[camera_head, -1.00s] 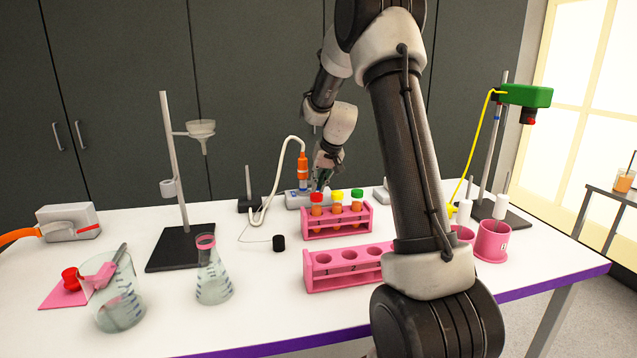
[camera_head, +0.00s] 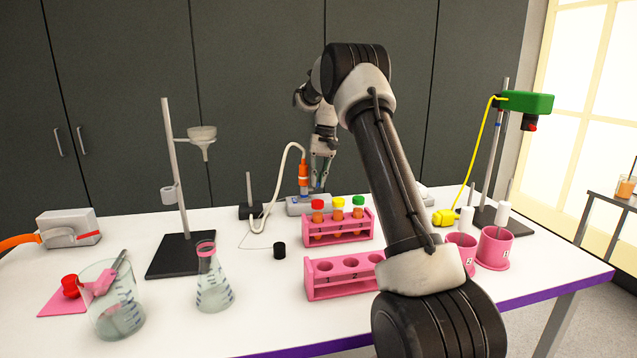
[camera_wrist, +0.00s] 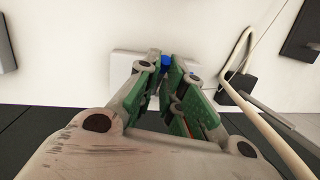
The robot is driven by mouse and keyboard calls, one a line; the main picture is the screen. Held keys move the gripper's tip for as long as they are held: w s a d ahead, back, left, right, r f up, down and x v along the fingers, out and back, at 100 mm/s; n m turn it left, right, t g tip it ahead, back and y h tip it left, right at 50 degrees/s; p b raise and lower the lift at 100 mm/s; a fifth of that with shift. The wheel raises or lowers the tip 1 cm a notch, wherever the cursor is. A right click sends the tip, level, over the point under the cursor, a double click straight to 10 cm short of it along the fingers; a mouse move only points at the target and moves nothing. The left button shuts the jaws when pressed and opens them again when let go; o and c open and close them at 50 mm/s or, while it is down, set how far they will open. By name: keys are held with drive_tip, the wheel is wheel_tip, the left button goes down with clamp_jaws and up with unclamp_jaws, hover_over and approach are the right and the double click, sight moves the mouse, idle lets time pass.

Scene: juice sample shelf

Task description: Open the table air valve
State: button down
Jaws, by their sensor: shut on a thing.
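The air valve is a low grey box (camera_head: 298,206) at the back of the table. An orange hose fitting (camera_head: 304,174) with a white hose stands on it. A small blue valve handle (camera_wrist: 165,61) shows in the wrist view between my fingertips. My gripper (camera_head: 319,183) points down over the right part of the box, just right of the orange fitting. The wrist view shows its green-padded fingers (camera_wrist: 167,72) closed on the blue handle, with the pale box (camera_wrist: 126,66) beneath. The fingers hide part of the handle, so its exact angle is unclear.
A pink rack (camera_head: 345,228) with capped tubes stands just in front of the valve, and an empty pink rack (camera_head: 330,286) is nearer. A funnel stand (camera_head: 170,170) is left. Pink cups (camera_head: 494,246) and a stand with a green device (camera_head: 525,102) are right.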

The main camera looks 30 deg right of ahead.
drive_tip(key=shift+w+r+g, duration=0.1)
drive_tip(key=shift+w+g, duration=0.1)
drive_tip(key=shift+g, duration=0.2)
drive_tip(key=c, duration=1.5)
unclamp_jaws()
drive_tip(key=shift+d+r, duration=0.1)
drive_tip(key=shift+v, duration=4)
drive_tip(key=shift+w+d, duration=0.1)
drive_tip(key=shift+d, duration=0.05)
drive_tip(key=shift+c, duration=0.2)
